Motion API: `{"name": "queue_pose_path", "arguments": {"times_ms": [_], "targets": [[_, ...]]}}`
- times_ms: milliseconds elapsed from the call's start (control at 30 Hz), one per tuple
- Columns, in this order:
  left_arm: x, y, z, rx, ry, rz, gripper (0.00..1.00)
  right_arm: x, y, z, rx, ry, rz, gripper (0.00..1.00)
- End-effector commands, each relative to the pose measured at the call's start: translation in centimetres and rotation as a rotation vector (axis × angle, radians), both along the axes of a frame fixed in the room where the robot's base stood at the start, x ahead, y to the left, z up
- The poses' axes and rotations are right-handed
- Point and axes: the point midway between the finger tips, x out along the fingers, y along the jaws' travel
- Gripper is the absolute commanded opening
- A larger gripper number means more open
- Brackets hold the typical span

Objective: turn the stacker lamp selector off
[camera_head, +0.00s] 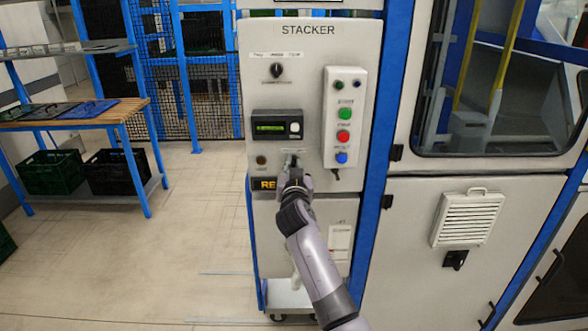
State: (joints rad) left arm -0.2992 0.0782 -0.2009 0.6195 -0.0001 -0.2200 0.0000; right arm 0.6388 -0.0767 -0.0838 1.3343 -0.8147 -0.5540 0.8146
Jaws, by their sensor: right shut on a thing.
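The white STACKER panel (308,90) stands upright in the middle of the view. My right gripper (292,168) is at the lower part of its face, below the small display. It is shut on a small selector knob under a narrow label there. The fingers hide most of the knob, so its setting cannot be told, and the label is too small to read. A dark, unlit-looking round lamp (261,160) sits to the left of the gripper. Another black rotary selector (276,70) is near the top of the panel, untouched. My left gripper is not in view.
A display unit (276,126) is just above my gripper. A button box (344,116) with green, red and blue buttons stands out to its right. A dark sign (264,184) is partly hidden by my gripper. A wooden-topped bench (80,118) is at left; floor between is clear.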

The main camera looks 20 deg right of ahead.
Motion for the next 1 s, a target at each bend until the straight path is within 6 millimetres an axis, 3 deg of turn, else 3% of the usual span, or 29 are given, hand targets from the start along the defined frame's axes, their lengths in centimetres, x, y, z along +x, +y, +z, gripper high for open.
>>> {"name": "queue_pose_path", "arguments": {"times_ms": [600,1000], "targets": [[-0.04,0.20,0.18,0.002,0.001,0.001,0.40,0.07,0.19,0.00,-0.539,0.155,0.000,0.00],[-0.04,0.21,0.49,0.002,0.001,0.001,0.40,0.08,0.31,-0.08,-0.727,0.210,0.001,0.00]]}}
